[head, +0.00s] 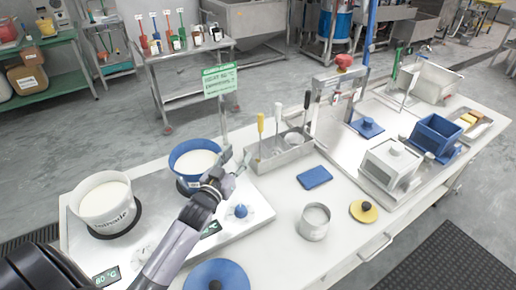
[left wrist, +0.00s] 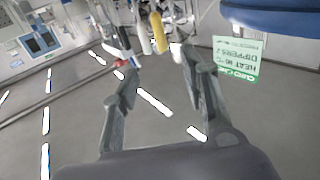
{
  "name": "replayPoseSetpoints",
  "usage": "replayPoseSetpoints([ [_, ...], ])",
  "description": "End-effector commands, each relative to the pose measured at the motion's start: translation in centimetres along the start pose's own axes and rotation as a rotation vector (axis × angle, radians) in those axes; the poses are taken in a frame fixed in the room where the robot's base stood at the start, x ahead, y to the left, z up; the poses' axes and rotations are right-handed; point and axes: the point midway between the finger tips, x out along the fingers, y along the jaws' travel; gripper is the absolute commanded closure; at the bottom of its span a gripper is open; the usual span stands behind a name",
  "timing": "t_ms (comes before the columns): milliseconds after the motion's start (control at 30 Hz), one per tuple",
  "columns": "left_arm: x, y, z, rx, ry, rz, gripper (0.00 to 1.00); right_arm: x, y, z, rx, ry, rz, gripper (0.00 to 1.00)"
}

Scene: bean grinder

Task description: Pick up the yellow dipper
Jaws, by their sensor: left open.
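The yellow dipper (head: 261,124) stands upright with its handle up in a grey metal holder (head: 290,155) on the white table. In the left wrist view, its yellow handle (left wrist: 159,33) shows beyond the fingertips, roughly between them. My left gripper (head: 236,160) is open and empty, just left of the holder and close to the yellow dipper, apart from it as far as I can tell. Its two spread fingers (left wrist: 158,66) also show in the left wrist view. The dipper's lower end is hidden in the holder. My right gripper is out of view.
A blue pot (head: 195,160) and a white pot (head: 105,203) sit on the hot plates at left. A green-and-white sign (head: 220,80) stands behind the gripper. A blue tray (head: 314,177) lies right of the holder.

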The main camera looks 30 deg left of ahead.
Motion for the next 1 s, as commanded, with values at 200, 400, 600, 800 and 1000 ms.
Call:
replayPoseSetpoints([
  [200, 0.5, 0.0, 1.7, 0.000, 0.002, 0.001, 0.59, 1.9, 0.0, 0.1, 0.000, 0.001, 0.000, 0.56],
  [400, 4.2, 0.0, 1.8, 0.001, 0.005, 0.000, 0.59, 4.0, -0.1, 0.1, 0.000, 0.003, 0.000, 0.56],
  [600, 8.4, 0.0, 1.9, 0.001, 0.004, 0.000, 0.59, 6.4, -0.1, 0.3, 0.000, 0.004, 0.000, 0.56],
  [800, 11.4, 0.0, 1.7, 0.000, 0.002, 0.000, 0.59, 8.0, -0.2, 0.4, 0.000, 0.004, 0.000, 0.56],
  [1000, 12.5, 0.1, 1.6, 0.001, 0.000, 0.000, 0.59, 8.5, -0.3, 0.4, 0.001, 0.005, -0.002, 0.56],
])
